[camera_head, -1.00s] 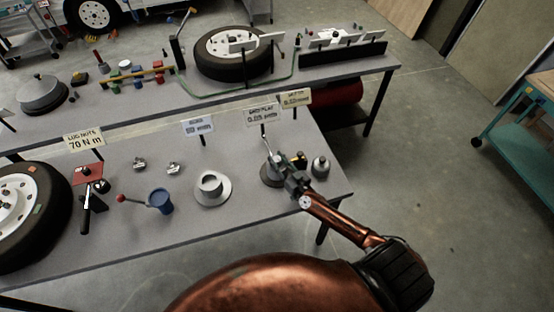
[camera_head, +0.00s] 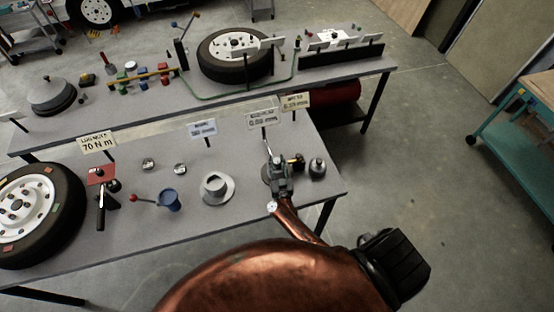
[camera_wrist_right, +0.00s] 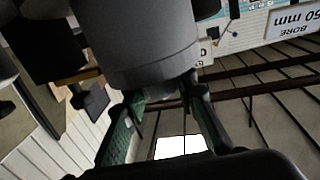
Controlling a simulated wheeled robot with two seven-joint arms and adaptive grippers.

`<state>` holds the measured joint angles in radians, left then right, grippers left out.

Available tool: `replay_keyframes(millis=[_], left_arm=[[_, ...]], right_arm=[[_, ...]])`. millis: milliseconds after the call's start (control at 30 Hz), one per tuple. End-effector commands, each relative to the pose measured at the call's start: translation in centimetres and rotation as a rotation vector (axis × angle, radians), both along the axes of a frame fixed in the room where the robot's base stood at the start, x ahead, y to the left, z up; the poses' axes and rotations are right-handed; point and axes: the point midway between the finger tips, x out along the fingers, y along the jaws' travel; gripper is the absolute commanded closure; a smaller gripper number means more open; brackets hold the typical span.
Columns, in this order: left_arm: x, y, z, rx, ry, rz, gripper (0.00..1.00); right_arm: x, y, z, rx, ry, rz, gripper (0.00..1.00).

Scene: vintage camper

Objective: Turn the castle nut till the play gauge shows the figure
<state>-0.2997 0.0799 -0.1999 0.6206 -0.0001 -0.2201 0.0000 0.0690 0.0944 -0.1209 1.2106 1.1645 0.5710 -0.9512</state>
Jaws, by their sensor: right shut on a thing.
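My right gripper (camera_head: 275,163) is at the right end of the front bench, over a dark round hub stand (camera_head: 266,173). It is shut on a part there, which I take to be the castle nut; the gripper hides it in the head view. In the right wrist view a large grey cylinder (camera_wrist_right: 150,45) fills the space at the fingertips (camera_wrist_right: 163,92). I cannot make out a gauge reading. My left gripper is not in view.
A dark weight-like piece (camera_head: 318,169) stands close right of the gripper. A rear bench holds another wheel (camera_head: 233,67).

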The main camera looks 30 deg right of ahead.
Motion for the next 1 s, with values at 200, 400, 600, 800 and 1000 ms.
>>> replay_keyframes(millis=[200,400,600,800,1000], left_arm=[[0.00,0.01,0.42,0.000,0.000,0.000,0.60],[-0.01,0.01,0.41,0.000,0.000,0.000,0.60],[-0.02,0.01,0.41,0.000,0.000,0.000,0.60],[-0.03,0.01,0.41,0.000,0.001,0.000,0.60],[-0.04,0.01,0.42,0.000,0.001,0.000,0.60]], right_arm=[[-0.03,0.06,-0.10,0.002,0.002,-0.041,0.98],[-0.04,0.04,-0.14,0.001,0.001,-0.046,0.98],[-0.03,0.03,-0.14,0.001,0.001,-0.045,0.98],[-0.02,0.01,-0.10,0.001,0.001,-0.045,0.60],[0.00,-0.01,-0.05,0.001,0.000,-0.045,0.55]])
